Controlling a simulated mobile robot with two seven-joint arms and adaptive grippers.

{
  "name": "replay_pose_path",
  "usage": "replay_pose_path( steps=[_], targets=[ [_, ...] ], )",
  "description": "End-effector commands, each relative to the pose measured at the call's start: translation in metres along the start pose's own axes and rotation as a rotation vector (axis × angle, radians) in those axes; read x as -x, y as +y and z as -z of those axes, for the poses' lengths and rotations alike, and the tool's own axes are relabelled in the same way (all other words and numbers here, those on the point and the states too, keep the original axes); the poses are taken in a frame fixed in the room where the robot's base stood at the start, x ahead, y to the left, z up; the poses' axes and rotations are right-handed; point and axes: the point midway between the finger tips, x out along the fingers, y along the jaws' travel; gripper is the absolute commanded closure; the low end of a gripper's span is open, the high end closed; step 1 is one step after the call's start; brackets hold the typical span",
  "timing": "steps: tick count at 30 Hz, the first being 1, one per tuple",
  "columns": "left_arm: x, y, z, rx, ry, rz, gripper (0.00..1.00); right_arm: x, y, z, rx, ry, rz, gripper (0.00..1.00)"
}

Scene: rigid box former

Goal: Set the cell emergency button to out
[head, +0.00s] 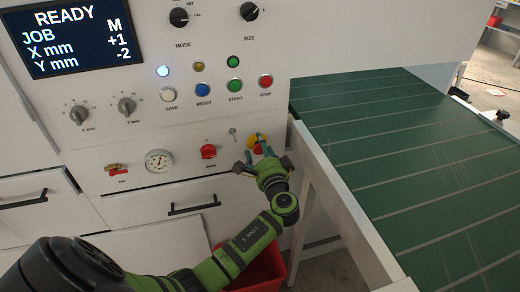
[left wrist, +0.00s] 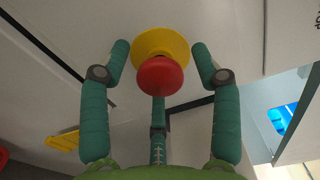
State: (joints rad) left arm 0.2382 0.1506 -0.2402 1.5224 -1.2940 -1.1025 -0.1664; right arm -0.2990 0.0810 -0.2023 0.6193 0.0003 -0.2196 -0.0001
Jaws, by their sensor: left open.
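The emergency button is a red mushroom cap (left wrist: 160,78) on a round yellow base (left wrist: 160,40), on the white panel's lower right. In the head view its yellow base (head: 254,137) shows just above my left gripper (head: 257,157), whose fingers partly hide the red cap. My left gripper is open, with two fingers on either side of the button and a third below it. In the left wrist view gaps show between the side fingers and the red cap. I cannot tell whether the button is in or out. My right gripper is not in view.
A red rotary switch (head: 208,152) and a small metal key or toggle (head: 233,132) sit left of the button. A pressure gauge (head: 158,160) is further left. The green conveyor (head: 410,150) and its white side rail stand close on the right. A red bin (head: 264,266) lies below.

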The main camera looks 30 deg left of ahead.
Motion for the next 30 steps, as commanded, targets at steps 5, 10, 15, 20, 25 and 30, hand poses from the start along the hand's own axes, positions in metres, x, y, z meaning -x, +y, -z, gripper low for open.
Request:
replay_pose_path(
  steps=[5, 10, 15, 20, 25, 30],
  targets=[
    [0.021, 0.001, 0.001, 0.002, 0.003, -0.002, 0.37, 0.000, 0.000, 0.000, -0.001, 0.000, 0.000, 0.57],
    [0.058, 0.002, 0.000, 0.002, 0.002, -0.005, 0.37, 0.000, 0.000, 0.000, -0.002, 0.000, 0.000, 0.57],
    [0.092, 0.001, 0.000, 0.001, 0.002, -0.004, 0.37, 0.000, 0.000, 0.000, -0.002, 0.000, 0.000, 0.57],
    [0.112, 0.000, 0.000, -0.001, 0.000, -0.001, 0.37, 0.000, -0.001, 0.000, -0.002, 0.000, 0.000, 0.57],
    [0.120, 0.000, 0.000, -0.001, 0.001, -0.001, 0.37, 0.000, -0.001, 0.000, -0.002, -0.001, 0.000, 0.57],
    [0.120, 0.000, 0.000, -0.001, 0.000, 0.000, 0.37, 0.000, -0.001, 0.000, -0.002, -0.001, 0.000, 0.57]
  ],
)
